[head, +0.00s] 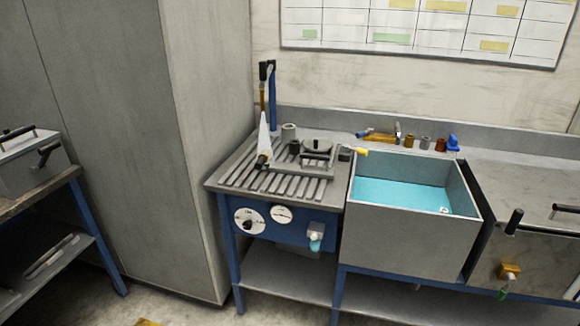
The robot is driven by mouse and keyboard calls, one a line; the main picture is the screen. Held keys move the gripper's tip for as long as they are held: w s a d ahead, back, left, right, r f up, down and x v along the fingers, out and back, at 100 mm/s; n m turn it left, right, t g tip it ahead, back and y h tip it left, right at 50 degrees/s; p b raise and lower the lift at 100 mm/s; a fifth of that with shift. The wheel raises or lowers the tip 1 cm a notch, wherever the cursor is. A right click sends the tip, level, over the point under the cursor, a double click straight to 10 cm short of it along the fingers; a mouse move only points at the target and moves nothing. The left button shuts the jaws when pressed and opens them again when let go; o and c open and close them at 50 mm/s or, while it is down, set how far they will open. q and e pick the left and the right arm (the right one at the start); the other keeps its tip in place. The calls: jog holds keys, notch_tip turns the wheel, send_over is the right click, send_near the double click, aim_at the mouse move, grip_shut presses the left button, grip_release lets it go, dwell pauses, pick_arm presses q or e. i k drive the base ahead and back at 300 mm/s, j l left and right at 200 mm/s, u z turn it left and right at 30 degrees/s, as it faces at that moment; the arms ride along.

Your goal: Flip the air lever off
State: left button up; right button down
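Neither of my grippers shows in the head view. No part is clearly labelled as the air lever, and I cannot tell which one it is. A small valve with a teal lever (316,244) sticks out of the blue front panel below the slatted bench. A yellow lever-like piece (360,152) sits at the back left corner of the water tank. A small blue fitting (453,142) stands on the ledge behind the tank. A gold valve block (509,271) with a green piece below it is on the front of the grey cabinet at right.
The slatted bench (245,178) carries an upright torch-like tool, a lidded pot and a cup. A grey tank (408,222) with blue water stands beside it. A tall grey cabinet (190,150) stands left of the bench. Floor (190,312) shows in front.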

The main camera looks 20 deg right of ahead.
aim_at(346, 147)
jog(key=i+j, duration=0.55)
jog(key=i+j+z, duration=0.15)
jog(key=j, duration=0.15)
jog(key=z, duration=1.9)
